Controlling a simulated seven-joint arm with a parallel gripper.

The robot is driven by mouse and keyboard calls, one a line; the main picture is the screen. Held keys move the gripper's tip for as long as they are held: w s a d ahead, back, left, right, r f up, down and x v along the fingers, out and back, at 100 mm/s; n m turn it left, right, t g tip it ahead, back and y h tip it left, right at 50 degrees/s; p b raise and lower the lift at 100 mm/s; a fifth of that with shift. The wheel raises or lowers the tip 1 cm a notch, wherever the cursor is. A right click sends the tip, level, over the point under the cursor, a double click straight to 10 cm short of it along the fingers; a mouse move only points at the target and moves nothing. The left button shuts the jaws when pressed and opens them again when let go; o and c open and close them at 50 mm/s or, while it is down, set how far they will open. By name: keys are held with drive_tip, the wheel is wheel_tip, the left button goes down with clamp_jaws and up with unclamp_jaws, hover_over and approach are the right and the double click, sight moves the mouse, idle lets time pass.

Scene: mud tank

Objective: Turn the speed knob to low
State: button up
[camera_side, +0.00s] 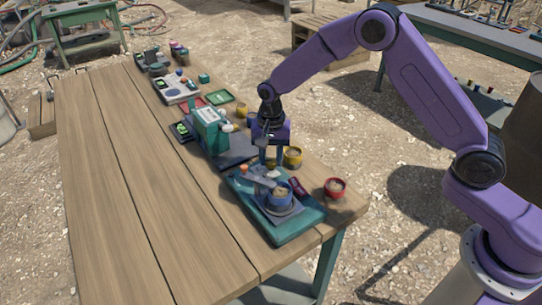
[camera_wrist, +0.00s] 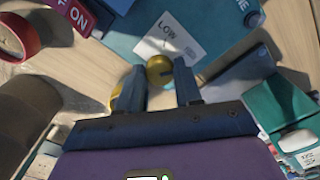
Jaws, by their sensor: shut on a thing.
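The speed knob (camera_wrist: 160,70) is a round brass-coloured knob on a teal machine (camera_wrist: 120,35). It shows between my fingertips in the wrist view, beside a white plate (camera_wrist: 178,38) marked LOW. My gripper (camera_wrist: 158,82) is shut on the knob, with one dark finger on each side. More yellow shows by the left finger; I cannot tell what it is. In the side view my gripper (camera_side: 268,163) points down at the back end of the teal machine (camera_side: 290,232). The knob is hidden there, and its pointer cannot be made out.
A red ON switch (camera_wrist: 78,12) sits on the machine. A red cup (camera_side: 335,188) and a yellow cup (camera_side: 292,157) stand close to its right. The left part of the wooden table (camera_side: 120,190) is clear.

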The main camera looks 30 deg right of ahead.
sight(271, 160)
drive_tip(key=shift+n, duration=0.3)
drive_tip(key=n, duration=1.1)
drive_tip(key=shift+r, duration=0.1)
drive_tip(key=shift+n, duration=0.3)
drive_tip(key=o, duration=1)
drive_tip(key=shift+o, duration=0.2)
wheel_tip(271, 160, up, 17)
drive_tip(key=shift+r, duration=0.2)
